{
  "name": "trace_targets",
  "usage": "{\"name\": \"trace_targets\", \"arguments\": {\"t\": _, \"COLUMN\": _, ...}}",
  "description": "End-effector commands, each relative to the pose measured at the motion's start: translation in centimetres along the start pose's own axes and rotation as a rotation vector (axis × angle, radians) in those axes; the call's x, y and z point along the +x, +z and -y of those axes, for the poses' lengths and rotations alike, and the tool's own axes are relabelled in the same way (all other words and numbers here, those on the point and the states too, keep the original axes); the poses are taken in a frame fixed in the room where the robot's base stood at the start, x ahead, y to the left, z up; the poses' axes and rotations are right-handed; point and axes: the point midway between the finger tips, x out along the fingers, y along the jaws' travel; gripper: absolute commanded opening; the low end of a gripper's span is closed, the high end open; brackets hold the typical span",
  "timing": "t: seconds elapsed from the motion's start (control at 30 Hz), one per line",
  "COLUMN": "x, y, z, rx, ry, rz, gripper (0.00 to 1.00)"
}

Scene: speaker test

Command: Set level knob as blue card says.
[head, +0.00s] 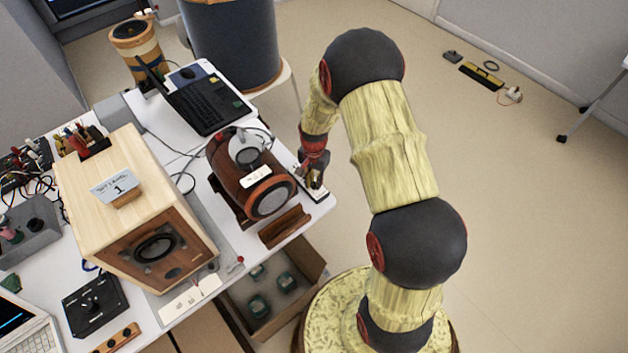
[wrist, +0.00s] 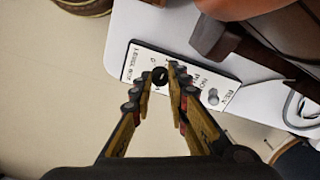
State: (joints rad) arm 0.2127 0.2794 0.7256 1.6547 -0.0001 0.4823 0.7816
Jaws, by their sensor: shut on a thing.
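The blue card (head: 115,187) stands on top of the pale wooden speaker box (head: 82,189). It shows a large 1 under a line of small writing that seems to read "test level". The level knob (wrist: 160,77) is small, round and black, on a white-faced panel (wrist: 146,60) marked "LEVEL". My gripper (wrist: 162,73) is shut on this knob, one finger on each side. Its pointer and part of the scale are hidden or too small to read. In the head view my gripper (head: 312,181) is at the table's right corner, over the panel (head: 319,195).
A small switch (wrist: 213,96) sits on the same panel near "NOR" and "REV" lettering. A brown barrel-shaped speaker (head: 235,180) stands just left of my gripper. A laptop (head: 205,103) lies behind. An open carton (head: 270,300) is below the table edge.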

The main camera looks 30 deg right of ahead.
Motion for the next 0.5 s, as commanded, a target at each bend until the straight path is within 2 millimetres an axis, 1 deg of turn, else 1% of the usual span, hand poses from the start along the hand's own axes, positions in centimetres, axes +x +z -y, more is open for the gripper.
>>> {"name": "trace_targets", "arguments": {"t": 0.2, "x": -0.01, "y": 0.02, "z": 0.01, "rx": 0.056, "ry": 0.0, "rz": 0.0, "gripper": 0.0}}
{"name": "trace_targets", "arguments": {"t": 0.5, "x": 0.01, "y": 0.01, "z": 0.02, "rx": 0.072, "ry": 0.0, "rz": 0.0, "gripper": 0.0}}
